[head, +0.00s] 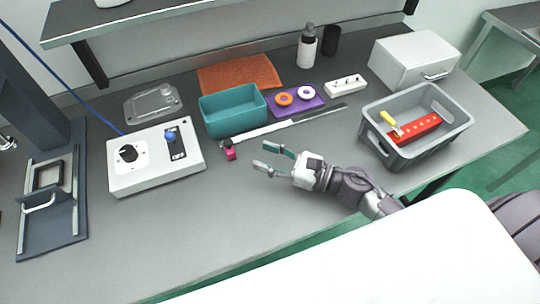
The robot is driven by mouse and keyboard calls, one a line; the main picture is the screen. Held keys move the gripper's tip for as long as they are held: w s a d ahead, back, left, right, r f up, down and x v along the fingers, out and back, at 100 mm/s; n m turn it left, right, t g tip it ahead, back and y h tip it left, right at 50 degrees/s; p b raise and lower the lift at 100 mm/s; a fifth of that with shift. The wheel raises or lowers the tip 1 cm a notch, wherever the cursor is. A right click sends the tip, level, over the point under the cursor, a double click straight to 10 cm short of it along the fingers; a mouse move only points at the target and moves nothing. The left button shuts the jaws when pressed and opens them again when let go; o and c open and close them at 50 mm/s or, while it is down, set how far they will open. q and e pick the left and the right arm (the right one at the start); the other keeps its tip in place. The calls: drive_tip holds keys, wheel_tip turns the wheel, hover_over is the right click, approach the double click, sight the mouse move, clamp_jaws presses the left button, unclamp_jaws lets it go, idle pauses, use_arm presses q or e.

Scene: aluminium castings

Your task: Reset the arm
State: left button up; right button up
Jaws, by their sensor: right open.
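My right gripper (264,156) is over the middle front of the grey table (240,215). Its two fingers are spread apart and point left, with nothing between them. My right arm comes in from the lower right. A small magenta piece (230,154) lies just to the left of the fingertips, apart from them. My left gripper does not show in the head view.
A white box with a knob (180,165) stands left, a teal bin (233,112) behind the gripper. A grey crate (405,155) at right holds a red block (417,128) and a yellow-handled tool (387,118). A long strip (290,124) lies behind the gripper. The front table area is clear.

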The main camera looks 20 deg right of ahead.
drive_tip(key=shift+s+d, duration=0.25)
idle(0.4)
